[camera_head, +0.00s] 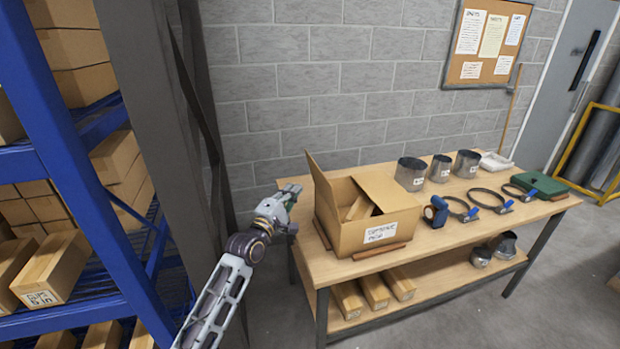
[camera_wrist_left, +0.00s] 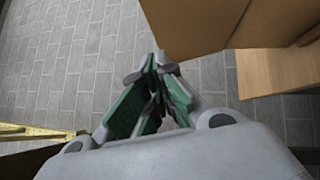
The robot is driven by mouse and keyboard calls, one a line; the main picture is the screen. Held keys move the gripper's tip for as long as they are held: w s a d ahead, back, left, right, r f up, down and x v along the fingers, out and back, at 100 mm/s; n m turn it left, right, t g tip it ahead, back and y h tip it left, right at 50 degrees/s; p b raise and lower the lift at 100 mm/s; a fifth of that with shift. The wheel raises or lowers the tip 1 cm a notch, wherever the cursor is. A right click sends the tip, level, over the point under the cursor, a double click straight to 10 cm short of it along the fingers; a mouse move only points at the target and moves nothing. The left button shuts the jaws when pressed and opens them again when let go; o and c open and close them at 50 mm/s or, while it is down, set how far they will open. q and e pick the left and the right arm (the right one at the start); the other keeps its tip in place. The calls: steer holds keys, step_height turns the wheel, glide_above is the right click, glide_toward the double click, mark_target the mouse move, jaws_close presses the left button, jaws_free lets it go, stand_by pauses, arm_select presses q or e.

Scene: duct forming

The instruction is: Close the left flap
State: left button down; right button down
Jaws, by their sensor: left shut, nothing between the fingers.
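An open cardboard box (camera_head: 371,232) with a label on its front stands near the left end of the wooden table. Its left flap (camera_head: 320,197) stands up, leaning slightly outward. Its right flap (camera_head: 392,190) also shows, angled over the right side of the opening. My left gripper (camera_head: 292,192) is just left of the box, beside the left flap, and looks apart from it. In the left wrist view its green-padded fingers (camera_wrist_left: 159,75) are together and empty, with cardboard (camera_wrist_left: 200,25) beyond them at the top. My right gripper is not in view.
The table (camera_head: 455,228) also holds metal duct rings (camera_head: 411,173), clamps (camera_head: 489,199), a blue tape tool (camera_head: 436,211) and a green case (camera_head: 534,185). Cartons lie on its lower shelf (camera_head: 374,288). A grey post (camera_head: 165,120) and blue rack (camera_head: 75,170) stand left of my arm.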

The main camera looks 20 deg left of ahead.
mark_target(318, 168)
arm_select(q)
steer(key=shift+w+d+r+p, duration=0.35)
steer(key=shift+w+d, duration=0.3)
steer(key=shift+w, duration=0.35)
steer(key=shift+w+d+r+p, duration=0.25)
steer(key=shift+w+d, duration=0.4)
steer(key=shift+w, duration=0.4)
steer(key=shift+w+d+r+p, duration=0.25)
steer(key=shift+w+d+p, duration=0.15)
steer(key=shift+w+d, duration=0.45)
steer(key=shift+w+a, duration=0.15)
steer(key=shift+w, duration=0.2)
